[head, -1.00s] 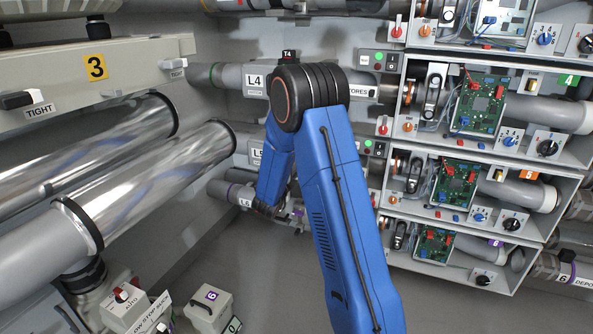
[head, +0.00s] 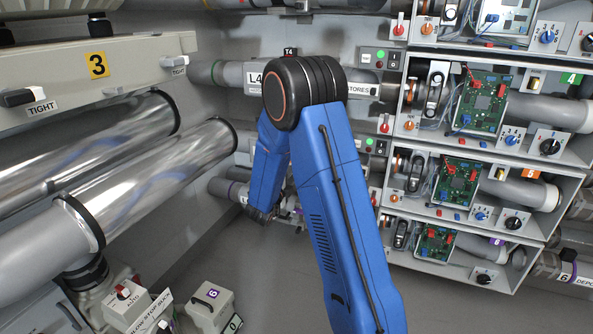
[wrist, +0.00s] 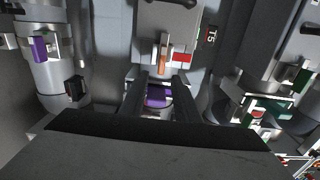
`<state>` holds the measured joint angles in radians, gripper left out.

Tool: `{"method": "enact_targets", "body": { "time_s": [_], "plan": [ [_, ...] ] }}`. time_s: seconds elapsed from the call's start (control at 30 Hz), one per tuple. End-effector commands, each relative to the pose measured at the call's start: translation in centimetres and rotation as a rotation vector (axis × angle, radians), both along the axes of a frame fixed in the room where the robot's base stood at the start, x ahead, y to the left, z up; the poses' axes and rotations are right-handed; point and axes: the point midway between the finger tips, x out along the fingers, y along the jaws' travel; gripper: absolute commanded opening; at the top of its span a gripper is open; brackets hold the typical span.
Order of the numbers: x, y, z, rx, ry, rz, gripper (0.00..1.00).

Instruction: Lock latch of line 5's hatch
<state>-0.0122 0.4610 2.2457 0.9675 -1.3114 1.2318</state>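In the wrist view, my gripper (wrist: 160,82) has two dark fingers apart with nothing clearly held. A small orange-brown latch-like handle (wrist: 163,57) stands just beyond the fingertips, on a light grey housing marked T5 (wrist: 180,18). A red block (wrist: 182,58) sits beside the handle. A purple band (wrist: 158,96) shows between the fingers; I cannot tell its depth. Whether the latch is locked is unclear. In the head view, my blue arm covers most of line 5's pipe area, and the fingers cannot be made out at the arm's end.
In the wrist view, a pipe with a purple part (wrist: 40,48) stands left, and green-marked fittings (wrist: 262,108) stand right. In the head view, shelves with circuit boards (head: 482,98) are on the right, and large shiny tubes (head: 150,170) on the left. Open floor lies below the arm.

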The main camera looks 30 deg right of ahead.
Motion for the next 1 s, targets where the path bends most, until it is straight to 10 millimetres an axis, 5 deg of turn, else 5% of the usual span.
{"method": "enact_targets", "body": {
  "time_s": [0.5,1.0],
  "plan": [
    [-6.0,7.8,0.0,-0.001,0.001,0.003,0.29],
    [-7.6,9.6,0.0,-0.001,0.001,-0.001,0.29]
  ]
}}
